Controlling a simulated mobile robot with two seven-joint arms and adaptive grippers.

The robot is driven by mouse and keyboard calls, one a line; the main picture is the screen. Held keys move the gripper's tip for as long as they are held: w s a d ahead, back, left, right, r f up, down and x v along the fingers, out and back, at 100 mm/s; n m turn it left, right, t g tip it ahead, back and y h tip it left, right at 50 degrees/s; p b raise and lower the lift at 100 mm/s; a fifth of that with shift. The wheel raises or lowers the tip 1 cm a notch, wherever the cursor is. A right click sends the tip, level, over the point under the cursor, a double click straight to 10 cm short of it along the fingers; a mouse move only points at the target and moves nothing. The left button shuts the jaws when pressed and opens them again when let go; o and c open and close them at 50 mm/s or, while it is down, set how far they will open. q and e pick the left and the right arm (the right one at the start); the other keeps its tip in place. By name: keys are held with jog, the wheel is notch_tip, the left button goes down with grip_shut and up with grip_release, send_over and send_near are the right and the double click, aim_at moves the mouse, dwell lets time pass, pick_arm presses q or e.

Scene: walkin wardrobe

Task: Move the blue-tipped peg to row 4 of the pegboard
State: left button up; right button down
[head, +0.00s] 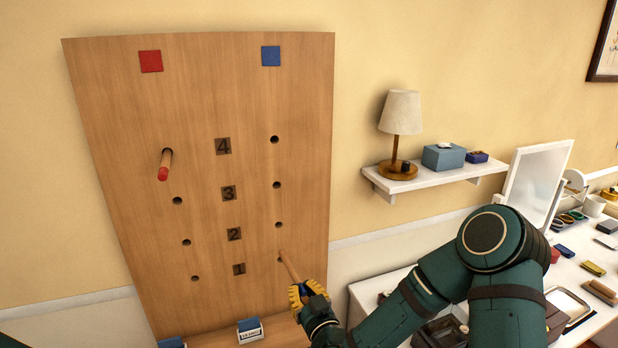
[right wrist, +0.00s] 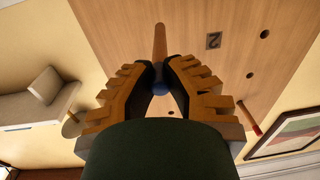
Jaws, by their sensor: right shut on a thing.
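The wooden pegboard (head: 120,120) stands against the wall, with a red square above its left column of holes, a blue square (head: 271,56) above the right column, and number plates 1 to 4 between, 4 on top (head: 223,146). My right gripper (head: 306,290) is shut on the blue-tipped peg (head: 289,267), near its blue end (right wrist: 160,88). The peg's wooden far end meets the board at the row 1 hole under blue; how deep it sits I cannot tell. The upper three blue-column holes are empty, including row 4 (head: 274,139). My left gripper is not in view.
A red-tipped peg (head: 165,165) sticks out of row 4 on the left. A wall shelf (head: 435,176) with a lamp (head: 401,120) and boxes is to the right. A white counter (head: 590,250) with a mirror and small items lies below it.

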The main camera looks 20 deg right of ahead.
jog(key=s+r+p, duration=0.2)
jog(key=r, duration=1.3)
jog(key=s+r+h+p, duration=0.1)
jog(key=r+p, duration=0.1)
jog(key=r, duration=1.3)
jog(key=shift+s+m, duration=0.3)
jog(key=shift+s, duration=0.1)
jog(key=shift+a+r, duration=0.1)
jog(key=shift+w+b, duration=0.4)
jog(key=shift+w, duration=2.45)
jog(key=shift+b, duration=0.55)
